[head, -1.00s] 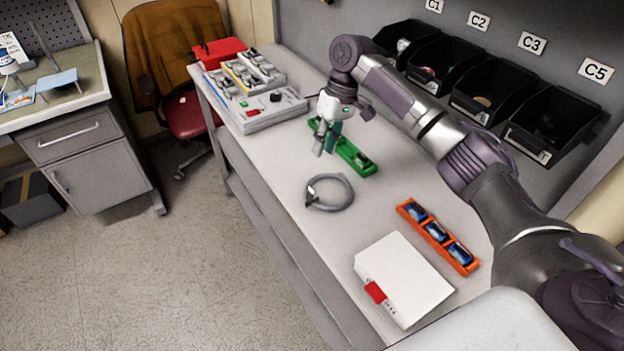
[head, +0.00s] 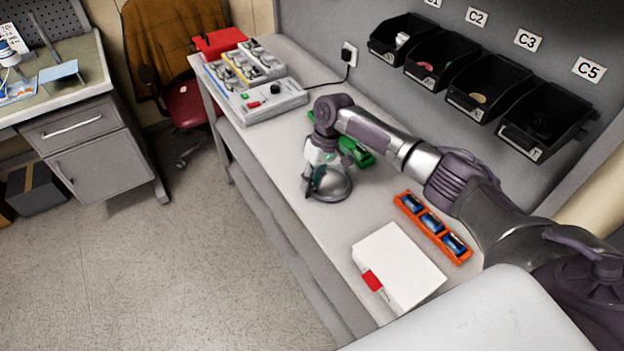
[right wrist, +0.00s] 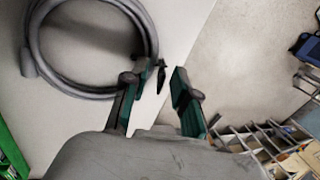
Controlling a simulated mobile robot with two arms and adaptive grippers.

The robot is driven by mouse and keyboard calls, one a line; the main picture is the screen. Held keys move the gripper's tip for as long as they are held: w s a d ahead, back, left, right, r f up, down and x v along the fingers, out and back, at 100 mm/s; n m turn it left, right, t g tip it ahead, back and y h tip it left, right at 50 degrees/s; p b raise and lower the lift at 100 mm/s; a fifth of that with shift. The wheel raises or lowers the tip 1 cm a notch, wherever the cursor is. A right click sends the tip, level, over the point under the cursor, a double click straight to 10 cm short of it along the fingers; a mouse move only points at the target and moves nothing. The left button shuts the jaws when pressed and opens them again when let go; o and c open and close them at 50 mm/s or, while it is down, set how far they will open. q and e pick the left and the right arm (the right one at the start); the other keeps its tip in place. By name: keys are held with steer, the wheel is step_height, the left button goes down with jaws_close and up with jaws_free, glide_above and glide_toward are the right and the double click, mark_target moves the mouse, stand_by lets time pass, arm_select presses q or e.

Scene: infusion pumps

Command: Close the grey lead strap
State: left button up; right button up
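The grey lead (head: 345,190) lies coiled on the bench, partly hidden by my right gripper (head: 314,188). In the right wrist view the coil (right wrist: 97,95) fills the upper left. A small dark piece, perhaps the strap's end (right wrist: 161,78), shows at the coil's right side, between the fingertips of my right gripper (right wrist: 158,84). The fingers are apart, with the left finger close to the coil's edge. I cannot tell whether either finger touches the strap. My left gripper is in no view.
A green tray (head: 357,152) lies just behind the coil. An orange tray with blue items (head: 433,228) and a white box (head: 397,268) lie nearer on the bench. Grey devices (head: 262,100) stand at the far end. Black bins (head: 545,125) hang on the wall. The bench's front edge is close to the coil.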

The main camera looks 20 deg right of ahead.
jaws_close()
steer(key=shift+d+f+y+b, duration=0.3)
steer(key=shift+y+b, duration=0.3)
steer(key=shift+b, duration=0.2)
steer(key=y+b, duration=0.1)
steer(key=b, duration=0.1)
steer(key=g+y+b, duration=0.1)
steer(key=y+b, duration=0.1)
steer(key=b, duration=0.1)
steer(key=d+f+y+b, duration=0.1)
steer(key=b, duration=0.1)
steer(key=shift+w+y, duration=0.25)
steer(key=shift+y, duration=0.15)
steer(key=shift+d+r+g+y+b, duration=0.15)
steer(key=shift+g+y+b, duration=0.2)
steer(key=shift+b, duration=0.7)
